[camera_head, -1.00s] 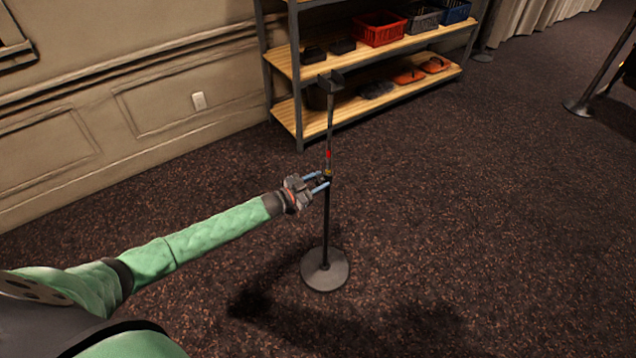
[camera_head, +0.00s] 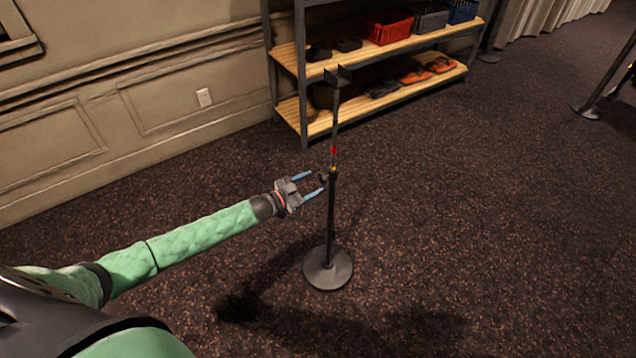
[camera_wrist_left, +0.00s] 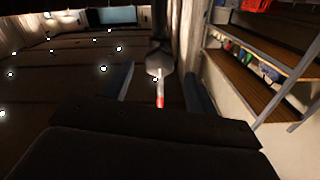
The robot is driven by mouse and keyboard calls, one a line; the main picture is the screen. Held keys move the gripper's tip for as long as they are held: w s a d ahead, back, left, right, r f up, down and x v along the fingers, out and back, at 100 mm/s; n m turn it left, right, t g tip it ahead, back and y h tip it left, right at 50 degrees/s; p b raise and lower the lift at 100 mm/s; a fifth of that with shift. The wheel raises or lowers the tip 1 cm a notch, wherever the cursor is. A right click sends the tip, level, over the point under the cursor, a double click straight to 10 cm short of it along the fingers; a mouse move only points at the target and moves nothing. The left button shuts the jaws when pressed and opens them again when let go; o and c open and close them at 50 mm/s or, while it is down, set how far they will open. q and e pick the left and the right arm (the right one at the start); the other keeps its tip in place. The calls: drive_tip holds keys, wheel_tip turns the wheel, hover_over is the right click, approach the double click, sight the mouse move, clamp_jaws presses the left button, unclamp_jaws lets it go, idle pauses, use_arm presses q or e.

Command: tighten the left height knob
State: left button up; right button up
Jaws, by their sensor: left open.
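A dark height-adjustable stand (camera_head: 331,215) rises upright from a round base on the carpet. Its thin upper rod carries a red mark and a small bracket on top. A small dark knob (camera_head: 323,178) shows at the left of the collar where the rod enters the lower tube. My left gripper (camera_head: 316,182) is open and empty, just left of the knob, with its blue fingers pointing at the stand. In the left wrist view the rod with its red mark (camera_wrist_left: 159,102) appears between the two spread fingers. The knob is not clear there. My right gripper is out of view.
A shelf unit (camera_head: 300,60) with red, grey and blue crates and shoes stands behind the stand. A panelled wall (camera_head: 150,110) runs at the back left. Another stand (camera_head: 588,108) is at the far right. The carpet around the stand is clear.

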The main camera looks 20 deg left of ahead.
use_arm(q)
drive_tip(key=shift+v, duration=1.4)
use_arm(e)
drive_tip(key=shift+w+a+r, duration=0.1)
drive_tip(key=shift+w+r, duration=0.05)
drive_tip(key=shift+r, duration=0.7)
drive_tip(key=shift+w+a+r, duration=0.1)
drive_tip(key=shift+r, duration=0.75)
use_arm(q)
drive_tip(key=w+a+f+n+g+y, duration=0.1)
drive_tip(key=w+a+f+g+y, duration=0.15)
drive_tip(key=a+f+y, duration=0.45)
drive_tip(key=s+d+f+n+g+y, duration=0.1)
drive_tip(key=s+d, duration=0.5)
drive_tip(key=s, duration=0.9)
drive_tip(key=s+d+f+n+g+y, duration=0.1)
drive_tip(key=s+d+f+n+g, duration=0.3)
drive_tip(key=s, duration=1)
drive_tip(key=s+d+f+n+g+y, duration=0.1)
drive_tip(key=s+d+f+g, duration=0.4)
drive_tip(key=s, duration=1)
drive_tip(key=d+f+n, duration=0.1)
drive_tip(key=d+f, duration=0.1)
drive_tip(key=d, duration=0.2)
drive_tip(key=shift+s+d, duration=0.3)
drive_tip(key=shift+d, duration=0.1)
